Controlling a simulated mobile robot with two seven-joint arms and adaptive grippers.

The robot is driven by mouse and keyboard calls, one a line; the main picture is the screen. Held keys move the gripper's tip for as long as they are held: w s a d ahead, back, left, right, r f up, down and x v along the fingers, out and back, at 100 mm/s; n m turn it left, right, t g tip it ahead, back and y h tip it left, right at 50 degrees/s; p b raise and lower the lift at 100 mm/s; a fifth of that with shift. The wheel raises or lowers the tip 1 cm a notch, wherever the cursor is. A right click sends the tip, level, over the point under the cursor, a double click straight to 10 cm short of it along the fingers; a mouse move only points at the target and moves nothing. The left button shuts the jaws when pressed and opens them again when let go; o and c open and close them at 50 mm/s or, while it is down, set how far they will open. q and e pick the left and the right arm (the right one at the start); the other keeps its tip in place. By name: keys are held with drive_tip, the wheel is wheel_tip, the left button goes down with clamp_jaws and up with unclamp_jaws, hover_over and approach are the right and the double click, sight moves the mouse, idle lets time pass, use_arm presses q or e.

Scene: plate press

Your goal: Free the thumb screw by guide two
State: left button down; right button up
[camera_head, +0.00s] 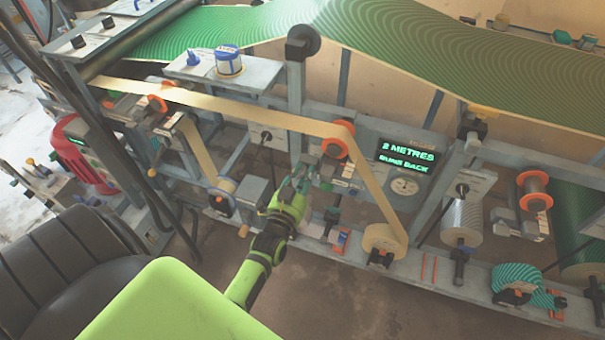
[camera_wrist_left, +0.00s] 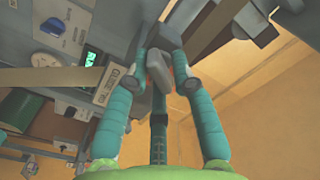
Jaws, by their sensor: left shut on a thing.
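My left gripper (camera_head: 299,180) reaches up to the machine frame, just below and left of the orange-flanged guide roller (camera_head: 337,141). In the head view the gripper hides the screw, and I cannot read a guide number there. My right gripper is not in view.
A tan web (camera_head: 240,114) runs over the guide roller down to a tan roll (camera_head: 384,238). A green display (camera_head: 408,155) reads "2 METRES" above a less clear second line. A black seat (camera_head: 62,262) is at lower left. Open floor (camera_head: 330,300) lies in front of the machine.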

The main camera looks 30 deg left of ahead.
use_arm(q)
drive_tip(key=shift+s+d+f+n+p, duration=0.1)
drive_tip(key=shift+f+n+p, duration=0.1)
drive_tip(key=shift+n, duration=0.85)
drive_tip(key=shift+s+f+n+p, duration=0.1)
drive_tip(key=shift+f+n+p, duration=0.1)
drive_tip(key=shift+n, duration=2.85)
drive_tip(key=shift+r+n, duration=0.1)
drive_tip(key=shift+n, duration=2)
drive_tip(key=shift+a+r+n, duration=0.1)
drive_tip(key=shift+a+n, duration=0.1)
drive_tip(key=shift+n, duration=1.7)
